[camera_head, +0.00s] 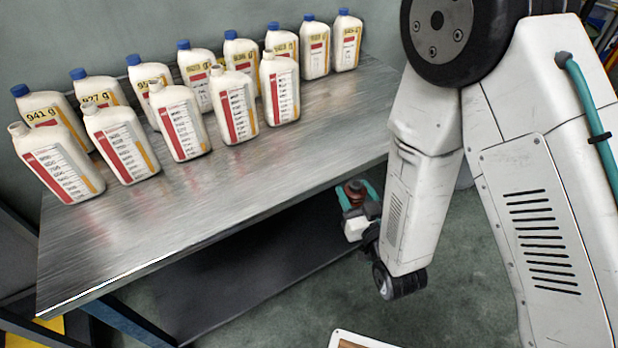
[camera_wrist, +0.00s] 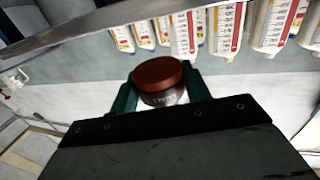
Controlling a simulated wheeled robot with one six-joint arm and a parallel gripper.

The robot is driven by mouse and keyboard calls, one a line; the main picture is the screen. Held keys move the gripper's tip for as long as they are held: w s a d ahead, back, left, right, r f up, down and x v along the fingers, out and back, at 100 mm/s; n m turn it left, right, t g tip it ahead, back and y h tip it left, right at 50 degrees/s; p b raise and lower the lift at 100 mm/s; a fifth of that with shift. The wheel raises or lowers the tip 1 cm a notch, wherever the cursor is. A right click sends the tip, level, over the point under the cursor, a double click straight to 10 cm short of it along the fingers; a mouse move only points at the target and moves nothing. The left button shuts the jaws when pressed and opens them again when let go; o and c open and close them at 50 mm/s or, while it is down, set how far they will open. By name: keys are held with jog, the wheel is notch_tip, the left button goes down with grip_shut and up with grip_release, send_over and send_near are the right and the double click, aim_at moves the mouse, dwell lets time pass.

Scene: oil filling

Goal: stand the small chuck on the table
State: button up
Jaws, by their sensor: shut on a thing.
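The small chuck (camera_head: 355,189) has a reddish-brown round top. In the wrist view the chuck (camera_wrist: 158,76) shows a brown disc above a shiny, paler lower part. My gripper (camera_head: 352,202) is shut on it, with a teal finger on each side; the gripper also shows in the wrist view (camera_wrist: 160,92). In the head view the chuck is beyond the front right edge of the metal table (camera_head: 210,215), over the floor side and apart from the tabletop. My arm partly hides the gripper.
Several white bottles with blue caps (camera_head: 198,78) stand along the table's back. In front of them is a row of uncapped white bottles (camera_head: 180,122). The table's front strip is clear. A dark lower shelf (camera_head: 260,265) lies under the tabletop.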

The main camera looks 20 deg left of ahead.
jog(key=s+a+r+n+g+y, duration=0.2)
jog(key=s+a+n+g+y, duration=0.1)
jog(key=s+a, duration=0.65)
send_over(306, 179)
jog(key=shift+s+d+f, duration=0.1)
jog(key=shift+d+f, duration=0.05)
jog(key=shift+f, duration=0.45)
jog(key=shift+w+f, duration=0.2)
jog(key=shift+f, duration=1.55)
jog(key=shift+f, duration=0.2)
jog(key=o, duration=1.3)
